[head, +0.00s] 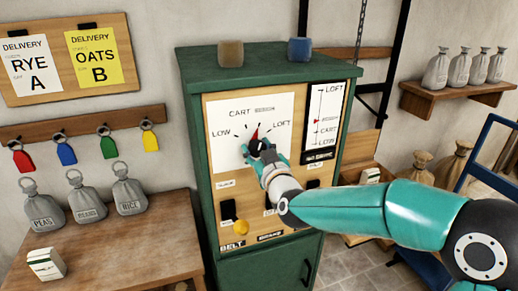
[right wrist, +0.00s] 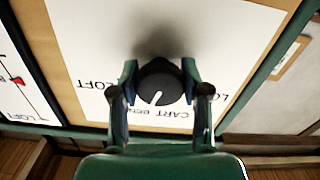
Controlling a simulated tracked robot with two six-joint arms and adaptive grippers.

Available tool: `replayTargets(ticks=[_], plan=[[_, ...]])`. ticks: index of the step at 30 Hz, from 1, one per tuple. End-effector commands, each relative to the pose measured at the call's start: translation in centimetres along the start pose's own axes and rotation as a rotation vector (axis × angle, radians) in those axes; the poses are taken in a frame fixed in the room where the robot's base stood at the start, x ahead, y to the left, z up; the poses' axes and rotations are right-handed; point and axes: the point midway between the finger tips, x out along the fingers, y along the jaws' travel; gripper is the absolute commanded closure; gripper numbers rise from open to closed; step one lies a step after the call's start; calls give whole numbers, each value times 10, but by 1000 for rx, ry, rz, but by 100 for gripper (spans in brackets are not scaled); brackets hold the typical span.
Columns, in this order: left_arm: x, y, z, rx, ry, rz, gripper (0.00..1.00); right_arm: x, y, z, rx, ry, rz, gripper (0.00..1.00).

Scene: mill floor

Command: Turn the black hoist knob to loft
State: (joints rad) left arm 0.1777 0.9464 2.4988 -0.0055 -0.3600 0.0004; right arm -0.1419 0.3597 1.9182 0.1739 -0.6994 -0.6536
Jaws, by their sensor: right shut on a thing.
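The black hoist knob (head: 255,147) is on the white dial plate (head: 280,108) of a green cabinet. The dial reads LOW at left, CART and a blurred label at top, LOFT at right. A red mark by the knob points up. My right gripper (head: 266,157) is shut on the knob, a finger on each side. In the right wrist view, which is upside down, the knob (right wrist: 160,84) sits between both fingers; its white line points down and slightly left, towards the top labels, not at LOFT. My left gripper is not in view.
A gauge (head: 324,115) right of the dial runs from LOFT to LOW, its red marker about mid-height. Lower on the panel are a black switch (head: 228,209) and a yellow knob (head: 241,227). A brown block (head: 230,54) and blue block (head: 300,50) stand on top.

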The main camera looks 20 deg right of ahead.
Motion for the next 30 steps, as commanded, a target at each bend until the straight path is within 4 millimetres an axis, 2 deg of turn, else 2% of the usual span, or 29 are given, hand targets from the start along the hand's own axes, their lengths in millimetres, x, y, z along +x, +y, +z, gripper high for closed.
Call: replayTargets(ticks=[30], plan=[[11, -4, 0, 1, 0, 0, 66, 0, -4, -4, 66, 10, 2, 89]])
